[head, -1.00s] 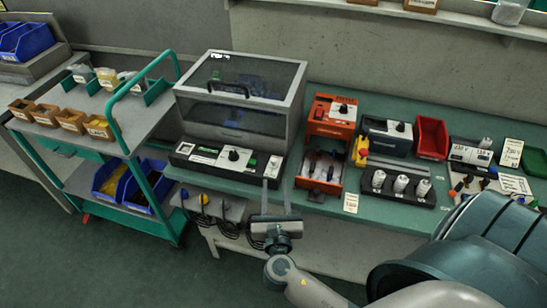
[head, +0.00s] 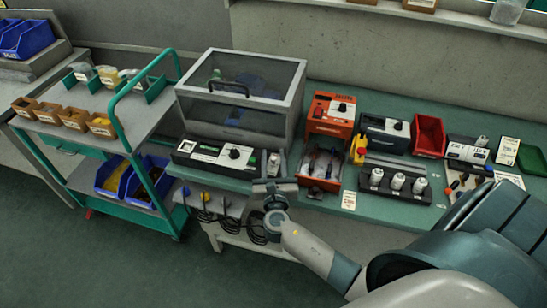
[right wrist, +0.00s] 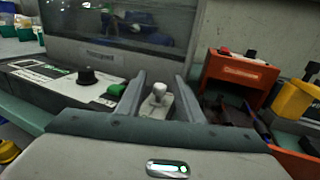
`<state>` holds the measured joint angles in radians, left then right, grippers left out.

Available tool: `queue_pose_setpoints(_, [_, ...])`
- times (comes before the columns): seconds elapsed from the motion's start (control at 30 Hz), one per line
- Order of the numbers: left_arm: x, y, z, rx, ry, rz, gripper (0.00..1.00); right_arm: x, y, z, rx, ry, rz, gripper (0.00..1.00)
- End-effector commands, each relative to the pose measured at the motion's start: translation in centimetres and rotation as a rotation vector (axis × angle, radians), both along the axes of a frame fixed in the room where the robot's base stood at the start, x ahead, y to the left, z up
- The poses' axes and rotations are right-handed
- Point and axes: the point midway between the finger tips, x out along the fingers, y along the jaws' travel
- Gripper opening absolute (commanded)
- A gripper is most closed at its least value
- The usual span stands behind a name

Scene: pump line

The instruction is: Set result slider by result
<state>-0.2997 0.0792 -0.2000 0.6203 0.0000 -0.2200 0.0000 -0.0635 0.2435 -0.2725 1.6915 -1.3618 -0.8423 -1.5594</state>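The result slider (right wrist: 158,97), a pale rounded knob on a light plate, shows between my fingers in the right wrist view. It appears as a small light piece (head: 273,163) at the right end of the tester's front panel (head: 198,155) in the head view. The panel also carries a black knob (right wrist: 97,77) and a green button (right wrist: 116,90). My right gripper (head: 275,183) is at the panel's right end. Its fingers (right wrist: 158,92) are apart, on either side of the slider in the picture; I cannot tell whether they touch it. My left gripper is out of view.
The tester's clear-lidded box (head: 240,92) stands behind the panel. An orange box (head: 331,114) with an open drawer (head: 320,182) is close on the right. A green-handled cart (head: 125,105) stands left. Cables hang below the bench edge.

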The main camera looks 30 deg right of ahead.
Motion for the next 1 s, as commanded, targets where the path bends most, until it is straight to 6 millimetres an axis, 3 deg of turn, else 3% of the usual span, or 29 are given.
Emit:
queue_pose_setpoints(0.1, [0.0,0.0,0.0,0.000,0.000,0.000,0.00,0.0,0.0,0.0,0.000,0.000,0.000,0.34])
queue_pose_setpoints(0.23, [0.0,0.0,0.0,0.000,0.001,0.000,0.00,0.0,0.0,0.0,0.000,0.000,0.000,0.03])
queue_pose_setpoints(0.27, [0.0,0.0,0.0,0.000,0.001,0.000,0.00,0.0,0.0,0.0,0.000,0.000,0.000,0.00])
queue_pose_setpoints(0.77, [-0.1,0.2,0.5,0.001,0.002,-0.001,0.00,-1.7,1.9,0.0,0.000,0.001,0.000,0.00])
queue_pose_setpoints(0.87, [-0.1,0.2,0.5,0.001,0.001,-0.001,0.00,-1.7,2.0,-0.1,0.000,0.002,0.001,0.00])
queue_pose_setpoints(0.9, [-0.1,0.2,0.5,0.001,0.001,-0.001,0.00,-1.7,2.0,-0.1,0.000,0.002,0.001,0.19])
queue_pose_setpoints(0.97, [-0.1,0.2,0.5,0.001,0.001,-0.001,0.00,-1.7,2.0,-0.1,0.000,0.002,0.001,0.34])
queue_pose_setpoints(1.0, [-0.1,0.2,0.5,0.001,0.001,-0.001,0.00,-1.7,2.0,-0.1,0.001,0.002,0.001,0.34])
